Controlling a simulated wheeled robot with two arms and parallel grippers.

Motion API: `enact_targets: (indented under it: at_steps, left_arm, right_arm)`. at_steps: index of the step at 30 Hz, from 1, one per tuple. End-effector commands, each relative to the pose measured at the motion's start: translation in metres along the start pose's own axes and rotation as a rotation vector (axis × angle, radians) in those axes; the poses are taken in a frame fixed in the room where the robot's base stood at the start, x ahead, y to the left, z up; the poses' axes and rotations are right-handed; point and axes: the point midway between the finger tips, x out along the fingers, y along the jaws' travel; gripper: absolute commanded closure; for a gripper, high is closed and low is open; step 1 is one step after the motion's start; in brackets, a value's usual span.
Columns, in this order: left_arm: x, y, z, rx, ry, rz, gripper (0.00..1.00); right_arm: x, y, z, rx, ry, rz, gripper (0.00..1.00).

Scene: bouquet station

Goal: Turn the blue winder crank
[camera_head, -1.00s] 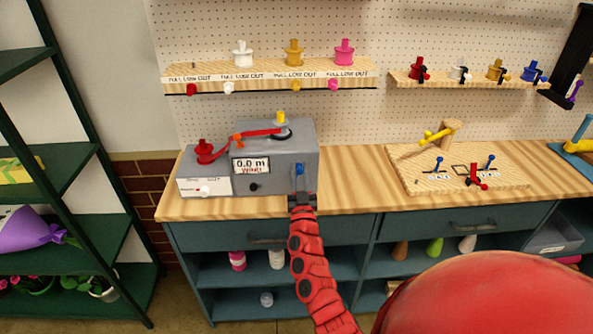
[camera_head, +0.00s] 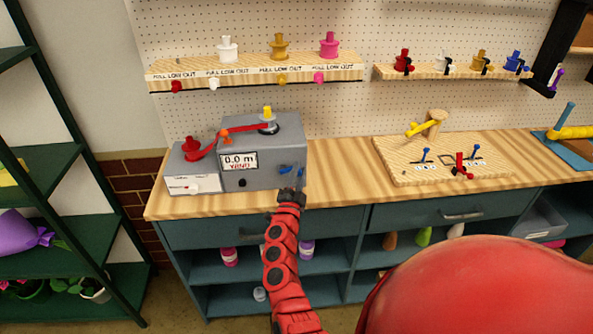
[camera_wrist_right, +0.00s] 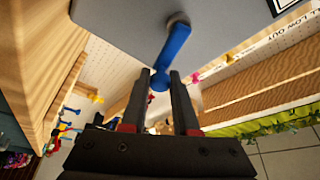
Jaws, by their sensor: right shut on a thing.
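The grey winder box (camera_head: 210,158) stands on the left of the bench, with a display reading 0.0 m. Its blue crank (camera_head: 285,170) is on the right front face. My right gripper (camera_head: 291,192) reaches up to it from below. In the wrist view the blue crank (camera_wrist_right: 172,55) extends from a pivot on the grey face, and its free end lies between the fingers of my right gripper (camera_wrist_right: 160,82), which is shut on it. The gripper partly hides the crank in the head view. My left gripper is out of view.
A red ribbon (camera_head: 240,133) runs from the red spool (camera_head: 190,149) across the box top. A wooden board (camera_head: 450,162) with small levers lies to the right. Spool shelves (camera_head: 260,75) hang above. A green rack (camera_head: 90,235) stands at left.

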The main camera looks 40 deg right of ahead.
Motion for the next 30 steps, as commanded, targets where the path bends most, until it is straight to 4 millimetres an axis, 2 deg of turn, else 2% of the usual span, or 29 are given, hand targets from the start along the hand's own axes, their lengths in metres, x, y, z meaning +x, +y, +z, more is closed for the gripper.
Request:
enact_targets:
  at_steps: [18,30]
  left_arm:
    - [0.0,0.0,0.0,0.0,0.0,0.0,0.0]
    - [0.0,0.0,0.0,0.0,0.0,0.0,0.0]
  right_arm:
    - [-0.006,0.023,0.013,0.502,0.002,0.211,1.0]
    - [-0.008,0.027,0.02,0.664,-0.001,0.276,1.0]
